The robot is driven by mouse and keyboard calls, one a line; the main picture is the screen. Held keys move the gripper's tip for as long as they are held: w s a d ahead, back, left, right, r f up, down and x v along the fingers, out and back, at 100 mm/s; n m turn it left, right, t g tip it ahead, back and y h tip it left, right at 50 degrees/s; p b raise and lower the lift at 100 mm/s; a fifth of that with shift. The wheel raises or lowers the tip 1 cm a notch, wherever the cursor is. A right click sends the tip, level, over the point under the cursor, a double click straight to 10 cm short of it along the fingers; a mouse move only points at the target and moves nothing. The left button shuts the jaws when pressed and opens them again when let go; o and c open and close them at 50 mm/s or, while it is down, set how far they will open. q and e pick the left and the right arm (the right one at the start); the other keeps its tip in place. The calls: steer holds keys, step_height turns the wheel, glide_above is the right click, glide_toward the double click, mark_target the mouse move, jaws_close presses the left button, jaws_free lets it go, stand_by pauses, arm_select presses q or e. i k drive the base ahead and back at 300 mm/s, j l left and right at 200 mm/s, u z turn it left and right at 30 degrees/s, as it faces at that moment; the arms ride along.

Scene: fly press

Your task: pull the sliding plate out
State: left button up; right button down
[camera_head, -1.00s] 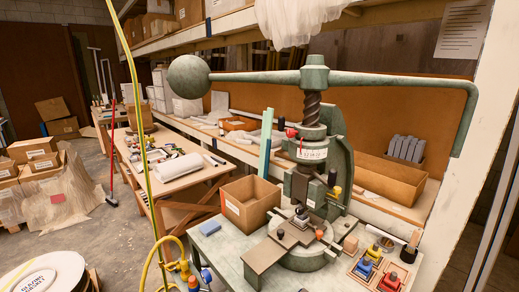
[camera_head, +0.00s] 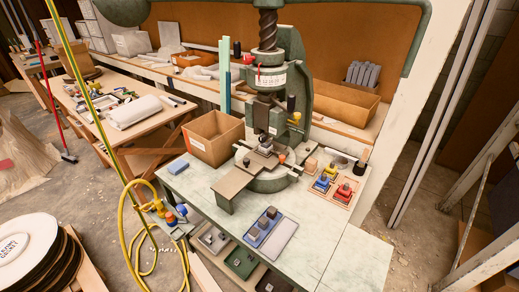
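The green fly press (camera_head: 287,85) stands on a pale worktable, with its screw and ram above a round base. The sliding plate (camera_head: 232,184) is a flat brown-grey strip that sticks out from the press base toward the front left. Its inner end lies under the ram, where small dark and metal parts (camera_head: 264,149) sit. An orange-red knob (camera_head: 281,159) shows beside the plate at the base. Neither of my grippers is in view.
A tray (camera_head: 270,233) with small blocks lies at the table's front. Red, blue and yellow pieces (camera_head: 333,184) sit on the right. A yellow hose (camera_head: 127,205) hangs at the left.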

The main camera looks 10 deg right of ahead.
mark_target(254, 161)
steer(key=j+z, duration=0.25)
steer(key=z, duration=0.25)
steer(key=k+j+z, duration=0.15)
steer(key=z, duration=0.3)
steer(key=k+j+z, duration=0.15)
steer(key=z, duration=0.35)
steer(key=j, duration=0.15)
